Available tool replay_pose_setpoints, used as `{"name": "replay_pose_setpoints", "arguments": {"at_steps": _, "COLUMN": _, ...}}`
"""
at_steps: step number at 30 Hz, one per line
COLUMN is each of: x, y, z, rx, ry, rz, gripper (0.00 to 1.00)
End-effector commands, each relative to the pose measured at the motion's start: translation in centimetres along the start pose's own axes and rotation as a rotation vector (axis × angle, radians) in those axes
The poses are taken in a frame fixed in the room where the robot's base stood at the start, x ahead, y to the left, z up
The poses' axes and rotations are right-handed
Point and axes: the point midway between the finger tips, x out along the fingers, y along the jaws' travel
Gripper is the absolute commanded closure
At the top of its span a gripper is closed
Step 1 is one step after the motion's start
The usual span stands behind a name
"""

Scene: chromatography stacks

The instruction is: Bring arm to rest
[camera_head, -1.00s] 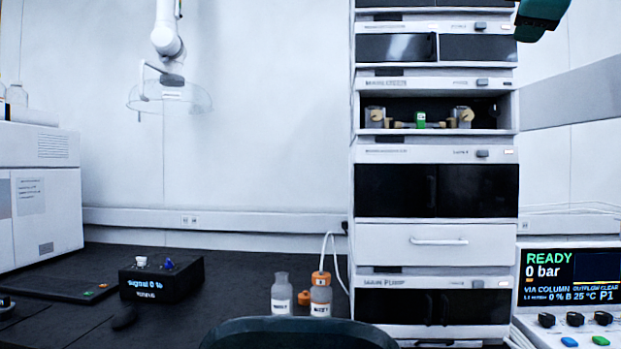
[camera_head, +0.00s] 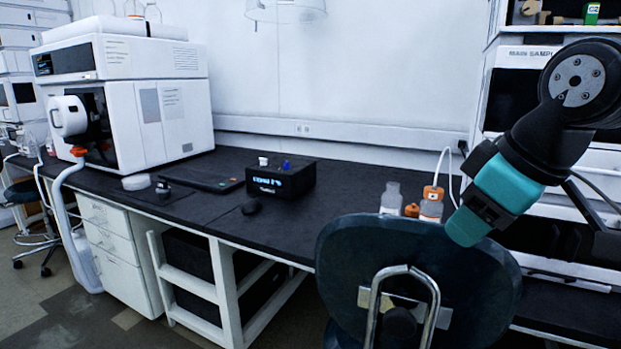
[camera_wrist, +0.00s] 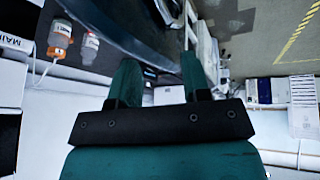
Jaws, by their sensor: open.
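My arm, with black and teal links, is folded at the right of the head view. My gripper (camera_wrist: 160,72) shows in the wrist view with its two teal fingers apart and nothing between them. In the head view the teal end of the arm hangs at the right, in front of the instrument stack (camera_head: 510,100) and above the dark chair back (camera_head: 345,255). The fingers cannot be made out clearly there.
The black bench top (camera_head: 215,212) runs left to a white instrument (camera_head: 165,110). A black box with a lit display (camera_head: 280,181) stands on it. A clear bottle (camera_head: 391,197) and an orange-capped bottle (camera_head: 431,207) stand near my arm. Floor shows at lower left.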

Motion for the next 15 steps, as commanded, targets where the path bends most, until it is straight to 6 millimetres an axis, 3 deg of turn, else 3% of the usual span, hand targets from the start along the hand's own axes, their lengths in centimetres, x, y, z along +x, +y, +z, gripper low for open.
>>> {"name": "replay_pose_setpoints", "arguments": {"at_steps": 1, "x": 1.3, "y": -2.6, "z": 1.4, "rx": 0.020, "ry": -0.037, "rz": -0.074, "gripper": 0.56}}
{"name": "replay_pose_setpoints", "arguments": {"at_steps": 3, "x": 2.5, "y": -5.8, "z": 3.3, "rx": 0.056, "ry": -0.086, "rz": -0.162, "gripper": 0.56}}
{"name": "replay_pose_setpoints", "arguments": {"at_steps": 9, "x": 4.0, "y": -13.3, "z": 8.6, "rx": 0.151, "ry": -0.237, "rz": -0.363, "gripper": 0.56}}
{"name": "replay_pose_setpoints", "arguments": {"at_steps": 11, "x": 4.7, "y": -14.7, "z": 10.1, "rx": 0.174, "ry": -0.271, "rz": -0.398, "gripper": 0.56}}
{"name": "replay_pose_setpoints", "arguments": {"at_steps": 15, "x": 7.4, "y": -14.7, "z": 11.2, "rx": 0.173, "ry": -0.260, "rz": -0.388, "gripper": 0.56}}
